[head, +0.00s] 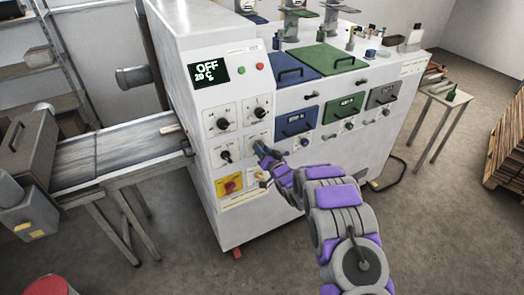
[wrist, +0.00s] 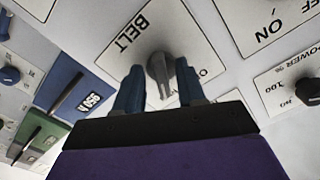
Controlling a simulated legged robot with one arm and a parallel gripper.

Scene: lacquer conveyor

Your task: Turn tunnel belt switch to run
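The grey belt switch knob (wrist: 164,78) sits on a white plate labelled BELT, which appears upside down in the wrist view. My gripper (head: 261,148) is at the front panel of the white machine and covers the switch in the head view. In the wrist view its two blue-grey fingers stand one on each side of the knob, with a gap showing on each side. The gripper is open and holds nothing. The knob's narrow grip points down the picture between the fingers.
The display (head: 209,72) reads OFF and 20 °C. Other knobs are close by, including a POWER knob (wrist: 309,89). A red rotary switch (head: 230,186) is below. The conveyor (head: 110,152) runs into the machine from the left. Blue and green drawers are to the right.

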